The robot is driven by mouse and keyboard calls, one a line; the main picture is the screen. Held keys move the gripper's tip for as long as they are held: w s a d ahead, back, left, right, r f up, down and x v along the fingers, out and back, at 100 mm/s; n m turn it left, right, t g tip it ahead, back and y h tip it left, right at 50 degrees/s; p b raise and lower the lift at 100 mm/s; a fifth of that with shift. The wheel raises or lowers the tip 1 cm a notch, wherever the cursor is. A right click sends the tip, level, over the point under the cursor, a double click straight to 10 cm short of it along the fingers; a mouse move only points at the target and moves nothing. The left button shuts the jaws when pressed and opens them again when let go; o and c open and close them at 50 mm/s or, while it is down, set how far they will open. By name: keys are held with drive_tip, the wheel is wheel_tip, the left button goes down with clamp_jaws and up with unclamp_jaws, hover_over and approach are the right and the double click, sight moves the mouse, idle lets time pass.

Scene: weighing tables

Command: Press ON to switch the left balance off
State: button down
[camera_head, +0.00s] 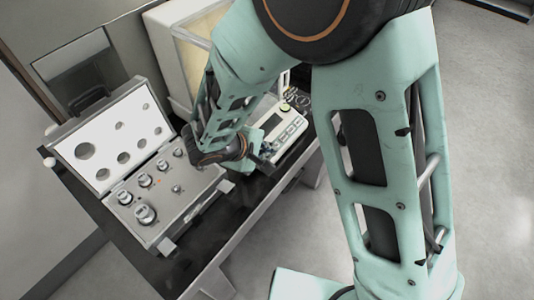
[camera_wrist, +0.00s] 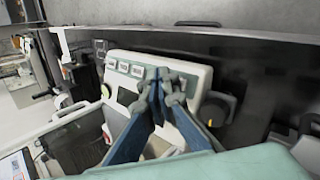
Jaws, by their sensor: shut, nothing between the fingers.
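A white balance (camera_head: 283,128) stands on the dark table, with a display, a row of grey buttons and a round green-yellow spot on its panel. In the wrist view its panel (camera_wrist: 190,76) fills the middle, with several grey buttons (camera_wrist: 123,67) left of my fingers. My gripper (camera_wrist: 161,76) is shut and empty, its fingertips together over the panel's button edge. I cannot tell whether they touch a button. The fingers cover part of the panel, and the button labels are too small to read. In the head view my arm partly hides the balance.
An open weight case (camera_head: 187,203) with several metal weights lies left of the balance on the dark table (camera_head: 236,212). A cream cabinet-like housing (camera_head: 168,48) stands behind. Grey floor (camera_head: 490,120) is open at the right.

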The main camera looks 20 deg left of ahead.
drive_tip(key=r, duration=0.1)
drive_tip(key=d+r+p, duration=0.1)
drive_tip(key=r, duration=0.2)
drive_tip(key=shift+s+d+r+p, duration=0.2)
drive_tip(key=shift+s+d+p, duration=0.1)
drive_tip(key=shift+s+p, duration=0.1)
drive_tip(key=shift+w, duration=0.1)
idle(0.4)
